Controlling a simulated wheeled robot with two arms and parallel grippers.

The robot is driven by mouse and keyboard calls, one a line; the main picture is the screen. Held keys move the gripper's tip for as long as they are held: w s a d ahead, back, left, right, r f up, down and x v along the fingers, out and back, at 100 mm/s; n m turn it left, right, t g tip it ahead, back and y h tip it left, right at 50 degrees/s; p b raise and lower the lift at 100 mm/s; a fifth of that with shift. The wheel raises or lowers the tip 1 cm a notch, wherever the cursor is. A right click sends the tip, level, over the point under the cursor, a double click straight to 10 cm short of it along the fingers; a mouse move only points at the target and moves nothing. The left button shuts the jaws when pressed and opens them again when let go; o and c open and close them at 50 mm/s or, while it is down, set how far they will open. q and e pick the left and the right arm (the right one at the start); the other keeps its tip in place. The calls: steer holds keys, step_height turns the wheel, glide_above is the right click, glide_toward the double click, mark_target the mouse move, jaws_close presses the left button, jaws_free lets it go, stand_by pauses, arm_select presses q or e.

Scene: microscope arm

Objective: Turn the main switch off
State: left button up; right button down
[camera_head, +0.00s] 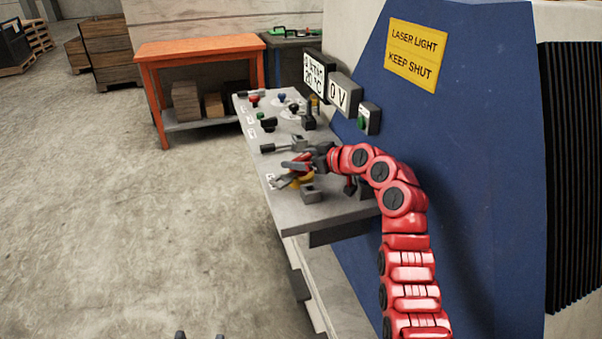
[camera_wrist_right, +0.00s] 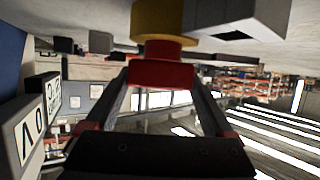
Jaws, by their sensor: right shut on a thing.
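The main switch appears as a red knob (camera_wrist_right: 160,73) on a yellow base (camera_wrist_right: 160,20) in the right wrist view, which sees the panel upside down. My right gripper (camera_wrist_right: 160,82) has one finger on each side of the red knob and is shut on it. In the head view my right gripper (camera_head: 296,166) is at the near end of the control panel (camera_head: 345,209), with the yellow base (camera_head: 304,181) just under it. The gripper partly hides the knob there. Two dark tips of my left gripper (camera_head: 200,336) show apart at the bottom edge, away from the panel.
A grey block (camera_head: 312,193) sits on the panel right by the switch. A lever (camera_head: 282,147) and several knobs stand farther along. The floor left of the panel is clear.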

steer(key=shift+f+b, duration=0.1)
steer(key=shift+b, duration=0.2)
jaws_free()
steer(key=v, duration=0.6)
steer(key=shift+d, duration=0.2)
steer(key=shift+s+d+r, duration=0.3)
steer(key=shift+s+d, duration=0.05)
steer(key=shift+s, duration=0.05)
steer(key=shift+c, duration=0.2)
